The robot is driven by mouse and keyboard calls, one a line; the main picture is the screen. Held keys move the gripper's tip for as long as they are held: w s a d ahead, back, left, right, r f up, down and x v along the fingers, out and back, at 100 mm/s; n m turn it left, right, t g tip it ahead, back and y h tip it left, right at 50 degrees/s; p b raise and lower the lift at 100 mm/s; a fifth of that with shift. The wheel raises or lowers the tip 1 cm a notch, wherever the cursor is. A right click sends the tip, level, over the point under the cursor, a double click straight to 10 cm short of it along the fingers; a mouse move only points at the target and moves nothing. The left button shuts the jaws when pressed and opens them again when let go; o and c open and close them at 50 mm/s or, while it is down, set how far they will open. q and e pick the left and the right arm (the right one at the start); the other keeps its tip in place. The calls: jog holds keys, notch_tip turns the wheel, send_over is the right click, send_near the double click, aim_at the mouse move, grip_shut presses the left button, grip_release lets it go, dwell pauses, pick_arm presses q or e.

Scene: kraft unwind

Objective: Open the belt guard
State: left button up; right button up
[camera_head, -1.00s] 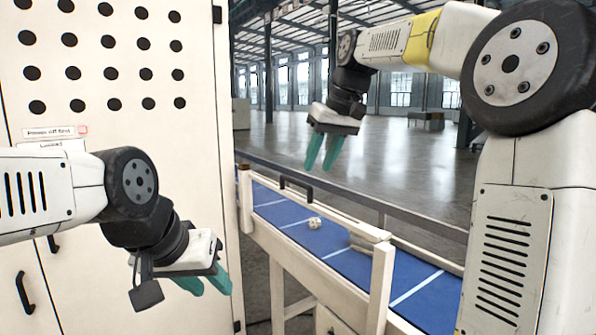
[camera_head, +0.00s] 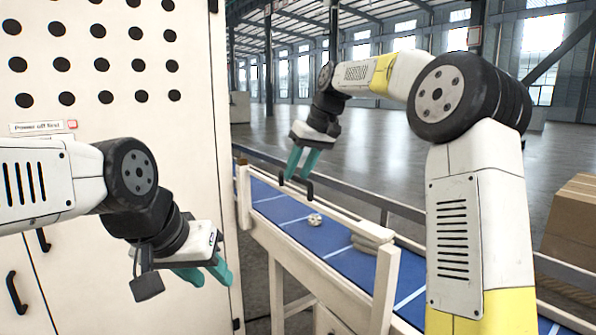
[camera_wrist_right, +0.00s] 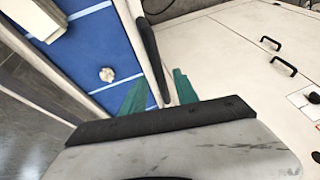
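The belt guard (camera_head: 335,217) is a pale rail along the near side of the blue conveyor, with a black bar handle (camera_head: 297,187) at its far end. My right gripper (camera_head: 300,172) is open, its teal fingertips just above or at the handle. In the right wrist view the handle (camera_wrist_right: 152,55) runs between the two spread fingers; whether they touch it I cannot tell. My left gripper (camera_head: 207,274) hangs empty before the white cabinet, fingers apart, away from the guard.
The blue belt (camera_head: 285,215) carries a small crumpled whitish piece (camera_head: 314,220). The white cabinet (camera_head: 110,80) stands at left, with holes, a label and black handles. A cardboard box (camera_head: 573,225) is at far right. The hall floor behind is open.

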grip_shut()
dwell(1.5)
